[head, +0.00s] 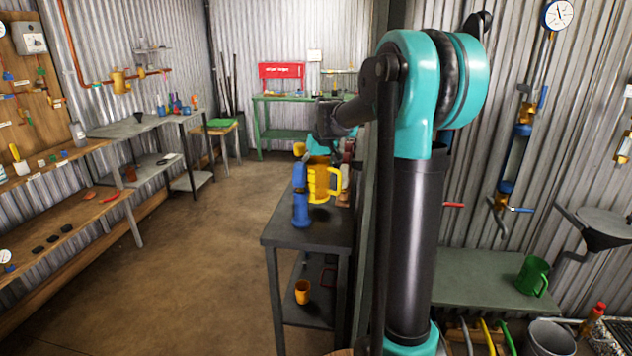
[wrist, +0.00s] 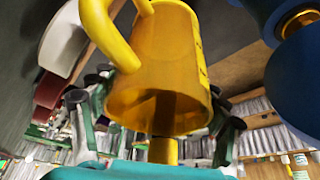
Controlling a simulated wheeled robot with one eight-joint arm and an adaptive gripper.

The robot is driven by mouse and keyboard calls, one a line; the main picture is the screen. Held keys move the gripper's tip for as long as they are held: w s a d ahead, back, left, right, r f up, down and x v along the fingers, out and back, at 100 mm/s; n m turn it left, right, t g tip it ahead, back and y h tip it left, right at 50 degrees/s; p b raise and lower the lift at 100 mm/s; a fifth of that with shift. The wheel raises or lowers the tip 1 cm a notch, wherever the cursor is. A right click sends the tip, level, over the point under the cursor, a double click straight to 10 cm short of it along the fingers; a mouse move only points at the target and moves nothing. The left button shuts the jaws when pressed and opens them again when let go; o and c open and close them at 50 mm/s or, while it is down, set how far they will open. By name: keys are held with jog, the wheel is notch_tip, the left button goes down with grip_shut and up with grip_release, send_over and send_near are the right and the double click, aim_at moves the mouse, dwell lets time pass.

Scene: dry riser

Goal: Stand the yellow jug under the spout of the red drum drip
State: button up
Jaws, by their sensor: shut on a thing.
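The yellow jug (head: 322,184) is at the dark metal bench in the middle of the head view, its handle to the right. No spout shows clearly.
A blue fitting with a yellow top (head: 300,203) stands close left of the jug; its blue body (wrist: 295,80) is near in the wrist view. The dark bench (head: 300,237) has an orange mug (head: 302,292) on its lower shelf. A green jug (head: 533,276) stands at right.

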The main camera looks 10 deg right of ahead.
jog(key=shift+f, duration=1.65)
jog(key=shift+f, duration=0.1)
jog(key=o, duration=1.3)
